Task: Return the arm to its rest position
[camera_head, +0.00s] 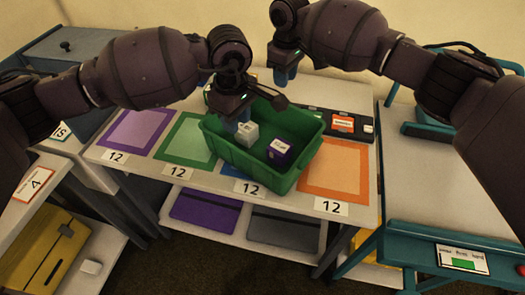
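My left gripper (242,118) points down at the near left part of the green crate (268,183), with its blue fingertips close to a white block (247,134). I cannot tell whether the fingertips touch that block. A purple block with a white top (279,152) lies in the crate to the right of the white one. My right gripper (286,75) hangs above the back of the table, behind the crate, with nothing visible in it. How far open either gripper is cannot be made out.
The crate stands on a white table (198,180) with purple (137,127), green (185,137) and orange (335,171) squares. A black tray with a red label (343,125) is behind it. A teal-edged table (425,190) is at right, a grey-blue cabinet (85,45) at left.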

